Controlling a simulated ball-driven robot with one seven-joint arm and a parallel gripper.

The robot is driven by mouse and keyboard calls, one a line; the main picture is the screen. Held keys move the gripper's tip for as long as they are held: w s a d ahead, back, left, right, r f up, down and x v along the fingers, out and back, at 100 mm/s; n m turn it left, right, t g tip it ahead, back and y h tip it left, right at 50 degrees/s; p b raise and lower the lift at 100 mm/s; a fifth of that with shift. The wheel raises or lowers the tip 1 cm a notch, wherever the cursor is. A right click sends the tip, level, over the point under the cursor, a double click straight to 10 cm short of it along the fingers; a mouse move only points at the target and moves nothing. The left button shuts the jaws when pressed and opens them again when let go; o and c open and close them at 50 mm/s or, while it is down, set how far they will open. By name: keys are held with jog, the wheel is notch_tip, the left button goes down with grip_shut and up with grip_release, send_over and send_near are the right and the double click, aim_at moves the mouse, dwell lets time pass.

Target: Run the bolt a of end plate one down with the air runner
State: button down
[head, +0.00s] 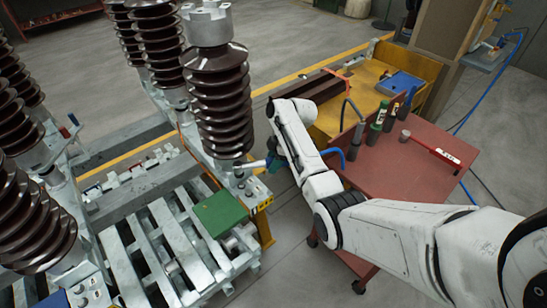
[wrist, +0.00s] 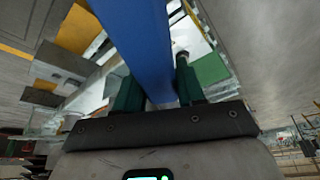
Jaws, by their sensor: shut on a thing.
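My gripper (head: 274,158) is at the foot of the nearest full brown insulator, above the end of the steel frame. It is shut on the air runner, whose grey nose (head: 254,164) points left toward the insulator's base in the head view. In the wrist view the blue body of the air runner (wrist: 140,40) passes between the green fingers of my gripper (wrist: 157,92). The end plate (head: 254,189) lies below, beside a yellow label. Bolt a cannot be told apart there, and whether the nose touches it is unclear.
Brown insulators (head: 217,95) stand close on the left. A yellow bench (head: 340,112) stands behind.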

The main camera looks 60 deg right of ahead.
notch_tip(320, 180, down, 3)
jog(key=b, duration=0.3)
jog(key=shift+d+f, duration=0.1)
jog(key=shift+f, duration=0.05)
jog(key=shift+f+b, duration=1.05)
jog(key=shift+f, duration=0.6)
dwell(3.5)
jog(key=shift+r, duration=0.15)
jog(key=shift+r+p, duration=3.05)
jog(key=shift+r, duration=0.4)
